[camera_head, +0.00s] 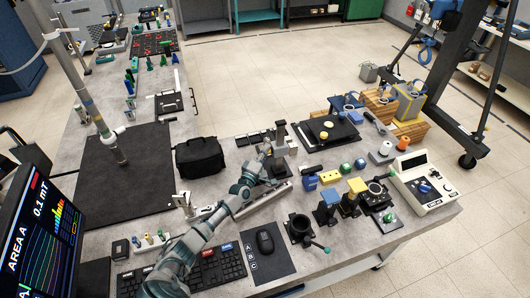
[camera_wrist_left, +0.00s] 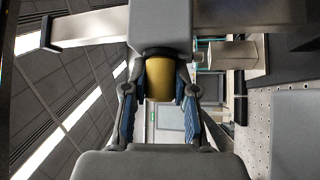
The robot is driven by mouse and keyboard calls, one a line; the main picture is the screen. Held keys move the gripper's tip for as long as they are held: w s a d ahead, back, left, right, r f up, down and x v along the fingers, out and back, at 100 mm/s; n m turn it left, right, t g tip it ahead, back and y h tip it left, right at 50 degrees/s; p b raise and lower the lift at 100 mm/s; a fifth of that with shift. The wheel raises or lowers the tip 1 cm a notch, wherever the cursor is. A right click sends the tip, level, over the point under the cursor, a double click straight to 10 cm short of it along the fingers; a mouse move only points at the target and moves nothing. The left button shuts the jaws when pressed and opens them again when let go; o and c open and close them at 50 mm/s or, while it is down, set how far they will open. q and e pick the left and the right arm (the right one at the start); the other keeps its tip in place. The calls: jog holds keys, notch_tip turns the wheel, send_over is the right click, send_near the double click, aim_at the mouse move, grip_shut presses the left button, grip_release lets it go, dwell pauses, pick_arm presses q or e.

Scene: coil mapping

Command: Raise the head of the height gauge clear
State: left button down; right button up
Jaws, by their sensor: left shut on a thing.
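The height gauge (camera_head: 281,131) stands on the grey bench near the middle of the head view, a narrow upright grey thing partly hidden by my left arm. My left gripper (camera_head: 268,151) is at its near side. In the left wrist view, my left gripper (camera_wrist_left: 159,92) has its two blue-padded fingers closed on a yellow cylindrical knob (camera_wrist_left: 159,78). The knob sits under a grey block (camera_wrist_left: 160,25), which seems to be the gauge's head. The head's height above its base cannot be told. My right gripper is not in view.
A black bag (camera_head: 199,157) stands left of the gauge. A black tray (camera_head: 328,133) with yellow pieces lies to the right. Blue and yellow blocks (camera_head: 329,202) and a white instrument (camera_head: 424,184) crowd the right side. A dark mat (camera_head: 120,185) offers free room on the left.

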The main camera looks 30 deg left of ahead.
pick_arm(q)
notch_tip(320, 180, up, 4)
jog(key=shift+r+p, duration=0.1)
jog(key=shift+p, duration=0.75)
jog(key=shift+a, duration=0.1)
jog(key=c, duration=0.9)
grip_release()
jog(key=shift+f, duration=0.2)
jog(key=shift+s+f, duration=0.15)
jog(key=shift+s, duration=0.1)
jog(key=s+f, duration=0.2)
jog(key=s, duration=0.9)
jog(key=shift+d, duration=0.3)
